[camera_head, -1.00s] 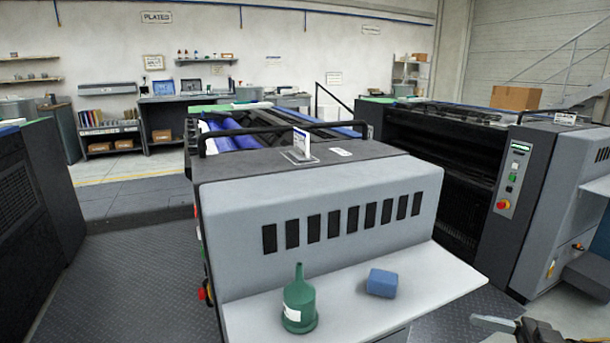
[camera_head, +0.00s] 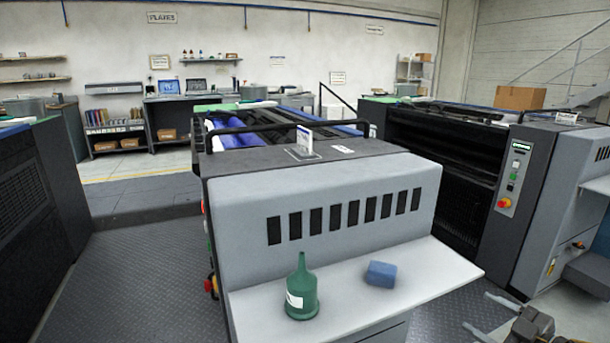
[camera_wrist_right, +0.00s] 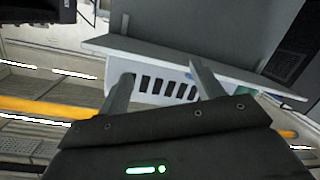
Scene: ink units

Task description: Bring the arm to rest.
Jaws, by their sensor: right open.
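My right gripper (camera_head: 487,317) is at the lower right of the head view, over the floor and to the right of the press shelf. Its two fingers are spread apart with nothing between them. The wrist view also shows the open fingers (camera_wrist_right: 160,90), with the grey press body beyond them. My left gripper is not in view. A green funnel-topped bottle (camera_head: 301,292) stands upright on the white shelf (camera_head: 350,312). A blue block (camera_head: 381,274) lies on the same shelf, to the right of the bottle. The right gripper touches neither.
The grey press unit (camera_head: 330,205) with dark vent slots fills the middle. Another press with a control panel (camera_head: 513,177) stands at the right. A dark cabinet (camera_head: 40,215) is at the left. The chequered floor (camera_head: 135,270) between cabinet and press is clear.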

